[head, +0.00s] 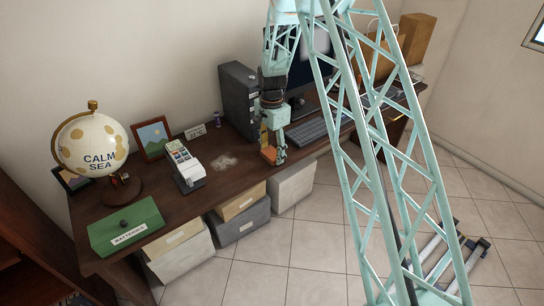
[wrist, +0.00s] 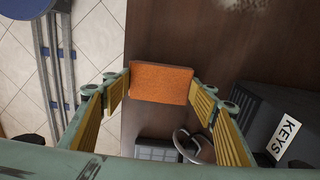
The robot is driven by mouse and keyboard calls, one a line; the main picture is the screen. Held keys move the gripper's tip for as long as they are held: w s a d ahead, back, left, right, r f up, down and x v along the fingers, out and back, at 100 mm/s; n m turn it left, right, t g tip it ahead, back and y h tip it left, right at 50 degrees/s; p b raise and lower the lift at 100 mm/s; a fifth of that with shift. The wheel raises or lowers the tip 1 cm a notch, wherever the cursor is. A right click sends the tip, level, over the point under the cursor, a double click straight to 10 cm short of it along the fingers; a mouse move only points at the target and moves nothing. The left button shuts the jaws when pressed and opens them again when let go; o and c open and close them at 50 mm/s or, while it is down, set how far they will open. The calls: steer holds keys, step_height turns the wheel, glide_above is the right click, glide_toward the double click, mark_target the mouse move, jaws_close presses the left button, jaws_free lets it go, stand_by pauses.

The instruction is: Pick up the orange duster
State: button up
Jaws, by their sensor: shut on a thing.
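The orange duster (wrist: 161,82) is a flat orange block. In the wrist view it sits between the tips of the yellow-padded fingers of my gripper (wrist: 160,88), with a finger against each side. In the head view my gripper (head: 272,147) points down near the front edge of the desk, and a bit of the orange duster (head: 268,155) shows at its tips. I cannot tell whether the duster touches the desk or hangs just above it.
The dark desk (head: 150,195) holds a globe (head: 92,147), a green box (head: 125,226), a white card machine (head: 184,165), a dark computer tower (head: 240,95) and a keyboard (head: 308,131). A pale dusty patch (head: 225,162) lies left of my gripper. Storage boxes (head: 241,219) stand below.

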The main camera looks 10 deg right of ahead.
mark_target(272, 153)
steer(key=shift+r, duration=0.15)
steer(key=shift+r+p, duration=0.55)
steer(key=shift+r, duration=1.15)
steer(key=s+r+p, duration=0.1)
steer(key=s, duration=1.5)
steer(key=shift+o, duration=0.4)
steer(key=shift+r, duration=0.1)
